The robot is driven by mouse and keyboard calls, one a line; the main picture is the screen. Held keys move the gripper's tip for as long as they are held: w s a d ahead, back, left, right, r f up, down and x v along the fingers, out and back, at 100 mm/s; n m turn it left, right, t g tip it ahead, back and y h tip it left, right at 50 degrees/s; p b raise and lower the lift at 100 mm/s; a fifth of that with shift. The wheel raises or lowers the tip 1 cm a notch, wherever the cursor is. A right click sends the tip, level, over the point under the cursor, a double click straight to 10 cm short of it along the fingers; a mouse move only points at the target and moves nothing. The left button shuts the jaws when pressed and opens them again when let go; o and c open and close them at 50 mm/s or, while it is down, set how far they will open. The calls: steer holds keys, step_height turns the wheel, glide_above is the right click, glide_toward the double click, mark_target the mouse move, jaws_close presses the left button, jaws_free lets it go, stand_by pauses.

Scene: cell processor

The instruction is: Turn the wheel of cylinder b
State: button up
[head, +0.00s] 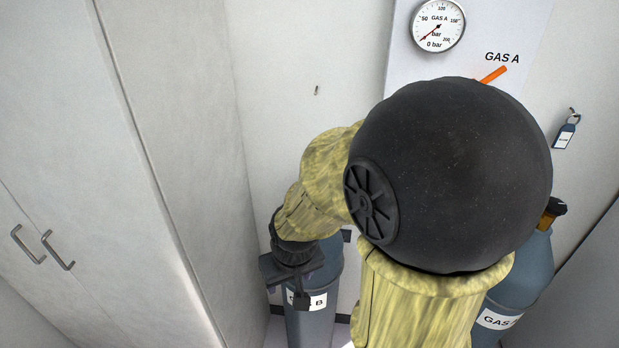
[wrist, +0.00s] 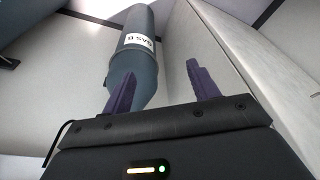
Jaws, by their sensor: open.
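Cylinder b (head: 314,327) is a grey-blue gas bottle with a white GAS B label, standing by the wall at the lower middle of the head view. My arm and gripper cover its top there. It also shows in the wrist view (wrist: 130,62), appearing upside down, with its shoulder behind the left finger. My gripper (wrist: 161,84) is open, its two dark purple fingers apart with nothing visible between them. In the head view my dark gripper (head: 292,275) is above and in front of the cylinder. The wheel of cylinder b cannot be made out in either view.
A tall white cabinet (head: 180,120) with two handles stands on the left, close to cylinder b. The GAS A cylinder (head: 520,290) stands on the right, behind my arm. A GAS A gauge (head: 438,25), an orange lever (head: 493,75) and a blue key tag (head: 566,132) are on the wall side.

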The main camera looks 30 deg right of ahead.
steer(key=o, duration=0.4)
steer(key=w+r+m, duration=0.1)
steer(key=w, duration=0.2)
steer(key=w+d+r+m+p, duration=0.1)
steer(key=w+r+m, duration=0.1)
steer(key=w, duration=0.1)
steer(key=w+d+r+m, duration=0.1)
steer(key=w, duration=0.1)
steer(key=shift+w+d+r+m, duration=0.15)
steer(key=shift+w+m, duration=0.15)
steer(key=shift+w, duration=0.1)
steer(key=w+d+r+m+g+p, duration=0.1)
steer(key=w+d+r+m, duration=0.3)
steer(key=w+d+m, duration=0.1)
steer(key=w+d+r+m+p, duration=0.2)
steer(key=w+d+r+m, duration=0.3)
steer(key=w+m, duration=0.2)
steer(key=w+d+r+m+g+p, duration=0.1)
steer(key=w+d+r+m, duration=0.3)
steer(key=w+d+m, duration=0.1)
steer(key=shift+w+d+r+m+g, duration=0.1)
steer(key=shift+w+r+m+g, duration=0.2)
steer(key=shift+w+r+m, duration=0.1)
steer(key=shift+f, duration=0.1)
step_height(320, 180, down, 17)
steer(key=p, duration=0.2)
steer(key=shift+f+p, duration=0.2)
steer(key=shift+p, duration=0.2)
